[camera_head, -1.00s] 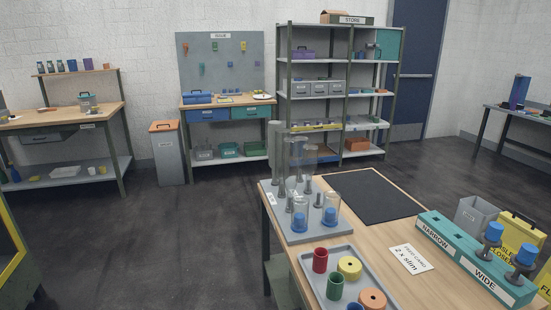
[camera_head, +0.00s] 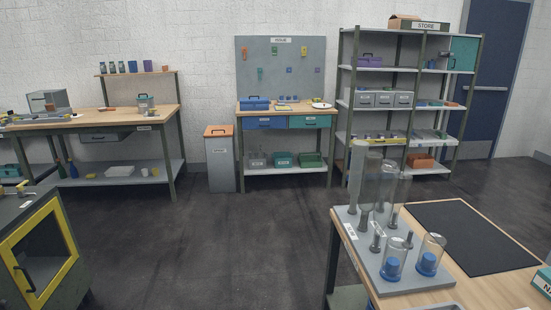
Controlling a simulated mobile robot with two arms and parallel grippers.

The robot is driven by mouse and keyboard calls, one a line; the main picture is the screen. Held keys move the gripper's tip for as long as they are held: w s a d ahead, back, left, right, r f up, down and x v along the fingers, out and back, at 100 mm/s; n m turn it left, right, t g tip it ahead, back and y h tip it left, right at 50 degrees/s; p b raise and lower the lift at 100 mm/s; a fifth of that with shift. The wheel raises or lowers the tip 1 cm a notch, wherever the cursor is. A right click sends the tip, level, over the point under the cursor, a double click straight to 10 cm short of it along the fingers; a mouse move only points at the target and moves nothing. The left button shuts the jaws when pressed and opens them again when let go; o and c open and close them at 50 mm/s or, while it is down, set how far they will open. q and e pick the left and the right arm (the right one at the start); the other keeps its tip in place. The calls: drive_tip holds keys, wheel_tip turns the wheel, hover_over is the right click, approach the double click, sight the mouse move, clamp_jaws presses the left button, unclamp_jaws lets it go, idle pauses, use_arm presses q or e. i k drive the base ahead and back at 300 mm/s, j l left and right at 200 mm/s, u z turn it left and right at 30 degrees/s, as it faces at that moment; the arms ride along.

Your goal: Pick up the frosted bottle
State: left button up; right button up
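A grey spindle board (camera_head: 413,286) lies on the wooden table at the lower right. Tall see-through bottles stand upside-down over spindles at its back. The leftmost tall bottle (camera_head: 358,178) looks the milkiest, but I cannot tell for sure that it is frosted. Another tall bottle (camera_head: 388,185) beside it looks clearer. Two short clear bottles stand at the front, one on the left (camera_head: 394,254) and one on the right (camera_head: 432,250), each around a blue piece. Bare grey spindles (camera_head: 376,238) stand between them. Neither of my grippers is in view.
A black mat (camera_head: 470,235) lies on the wooden table (camera_head: 490,288). A yellow-framed cabinet (camera_head: 40,250) stands at the lower left. Benches (camera_head: 95,120), a bin (camera_head: 220,160) and shelves (camera_head: 400,110) line the back wall. The dark floor between is open.

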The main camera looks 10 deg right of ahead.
sight(359, 147)
drive_tip(key=i+j+u, duration=0.25)
drive_tip(key=i, duration=0.45)
drive_tip(key=i+u, duration=0.25)
drive_tip(key=i, duration=0.45)
drive_tip(key=i+z, duration=0.35)
drive_tip(key=i+j+z, duration=0.2)
drive_tip(key=z, duration=0.15)
drive_tip(key=i+j+z, duration=0.35)
